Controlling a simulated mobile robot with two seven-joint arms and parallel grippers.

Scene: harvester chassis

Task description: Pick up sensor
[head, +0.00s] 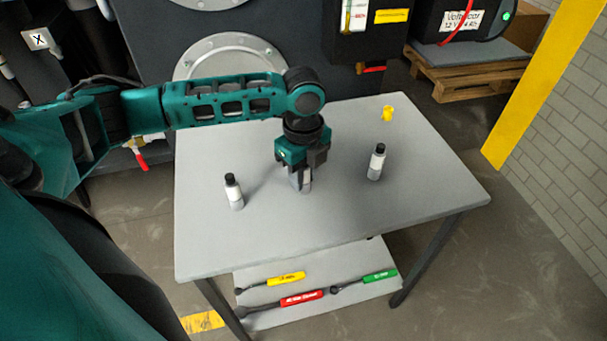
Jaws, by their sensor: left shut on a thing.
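My left gripper (303,181) points down over the middle of the grey table (330,222). It is shut on a small white and grey cylinder, a sensor (307,183), which is mostly hidden between the fingers. I cannot tell whether the sensor touches the table top. A similar bottle-shaped cylinder with a black cap and white body (234,191) stands upright to the left of the gripper. Another like it (376,162) stands upright to the right. My right gripper is not in view.
A small yellow part (387,114) is at the table's back right. A lower shelf (353,301) holds several tools with yellow, red and green handles. Dark machinery with a round flange (225,55) stands behind the table. A yellow post (545,80) is at the right.

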